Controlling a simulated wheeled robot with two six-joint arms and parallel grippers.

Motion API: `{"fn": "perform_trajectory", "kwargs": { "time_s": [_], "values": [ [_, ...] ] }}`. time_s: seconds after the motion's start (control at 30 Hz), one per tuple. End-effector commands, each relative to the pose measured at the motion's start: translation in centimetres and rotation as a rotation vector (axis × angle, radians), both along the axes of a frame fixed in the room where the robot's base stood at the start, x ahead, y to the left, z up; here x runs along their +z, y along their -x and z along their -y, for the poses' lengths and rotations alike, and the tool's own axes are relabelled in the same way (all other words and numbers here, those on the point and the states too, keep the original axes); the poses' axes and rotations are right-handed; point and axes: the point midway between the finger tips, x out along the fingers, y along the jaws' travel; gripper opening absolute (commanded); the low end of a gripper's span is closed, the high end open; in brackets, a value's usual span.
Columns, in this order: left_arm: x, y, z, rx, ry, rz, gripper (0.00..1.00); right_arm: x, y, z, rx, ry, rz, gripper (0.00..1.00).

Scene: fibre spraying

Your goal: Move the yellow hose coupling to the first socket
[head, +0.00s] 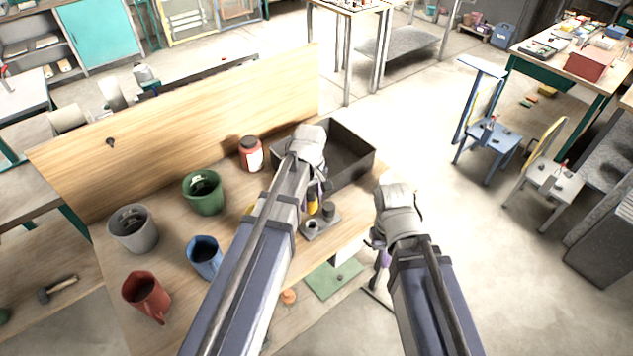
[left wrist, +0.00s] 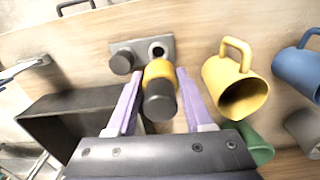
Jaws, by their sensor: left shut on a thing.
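The yellow hose coupling (head: 312,207) has a dark end and sits between the purple fingers of my left gripper (head: 318,190). In the left wrist view the coupling (left wrist: 160,80) is between both fingers, its yellow end beside the open hole of the grey socket block (left wrist: 143,44). A dark round post (left wrist: 121,62) stands on the block, left of the hole. The block (head: 320,226) also shows in the head view, just below the gripper. I cannot tell whether the coupling touches it. My right gripper (head: 380,258) hangs past the table's right edge; its fingertips are unclear.
A dark open tray (head: 352,165) lies behind the block. A red jar (head: 251,154), green mug (head: 204,192), grey mug (head: 132,228), blue mug (head: 203,257) and red mug (head: 146,296) stand left. A yellow mug (left wrist: 235,85) is close beside the left gripper.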

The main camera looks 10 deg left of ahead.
Motion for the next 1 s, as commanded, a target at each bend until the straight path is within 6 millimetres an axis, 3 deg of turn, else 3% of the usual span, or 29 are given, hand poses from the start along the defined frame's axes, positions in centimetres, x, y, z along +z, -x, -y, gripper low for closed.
{"fn": "perform_trajectory", "kwargs": {
  "time_s": [0.53,1.0],
  "values": [
    [0.1,0.1,0.1,-0.006,0.000,0.000,0.00,0.1,0.0,0.0,0.000,0.000,0.000,0.00],
    [-3.4,0.1,0.1,-0.007,0.000,0.000,0.00,-3.4,0.0,0.0,0.001,0.000,0.000,0.00]
  ]
}}
